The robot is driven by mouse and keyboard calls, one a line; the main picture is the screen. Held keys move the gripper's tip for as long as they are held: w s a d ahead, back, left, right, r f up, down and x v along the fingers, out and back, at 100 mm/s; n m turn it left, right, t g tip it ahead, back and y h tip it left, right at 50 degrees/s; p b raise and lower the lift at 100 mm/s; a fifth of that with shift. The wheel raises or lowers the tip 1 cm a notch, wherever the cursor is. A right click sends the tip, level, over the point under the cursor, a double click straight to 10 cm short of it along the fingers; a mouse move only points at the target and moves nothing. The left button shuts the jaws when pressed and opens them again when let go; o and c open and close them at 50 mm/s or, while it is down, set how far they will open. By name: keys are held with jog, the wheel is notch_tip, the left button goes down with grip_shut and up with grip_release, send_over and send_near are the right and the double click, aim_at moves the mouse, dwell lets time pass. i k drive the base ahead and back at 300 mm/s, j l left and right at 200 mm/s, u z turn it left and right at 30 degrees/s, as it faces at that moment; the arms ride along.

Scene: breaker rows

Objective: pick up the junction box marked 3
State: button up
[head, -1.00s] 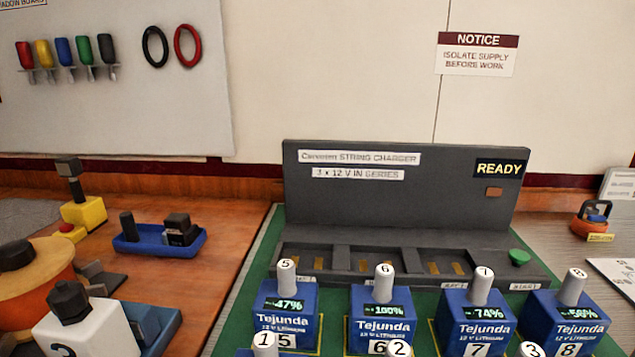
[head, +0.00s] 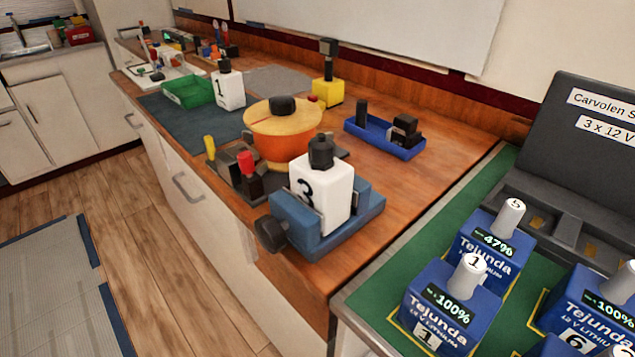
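The junction box marked 3 (head: 322,193) is a white block with a black 3 on its front and a dark knob on top. It stands upright in a blue vise-like holder (head: 345,232) at the front edge of the wooden bench. Its lower part is hidden by the holder's jaw. A similar white box marked 1 (head: 229,91) stands farther back on the bench. My gripper is not in view.
An orange round pot-like object (head: 283,143) stands behind box 3. A blue tray (head: 384,139) lies to its right and a yellow block (head: 327,93) behind. Blue numbered batteries (head: 450,307) fill the green mat at right. Open floor (head: 150,240) lies left of the bench.

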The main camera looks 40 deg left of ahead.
aim_at(327, 189)
jog(key=k+j+u, duration=0.15)
jog(key=u, duration=0.9)
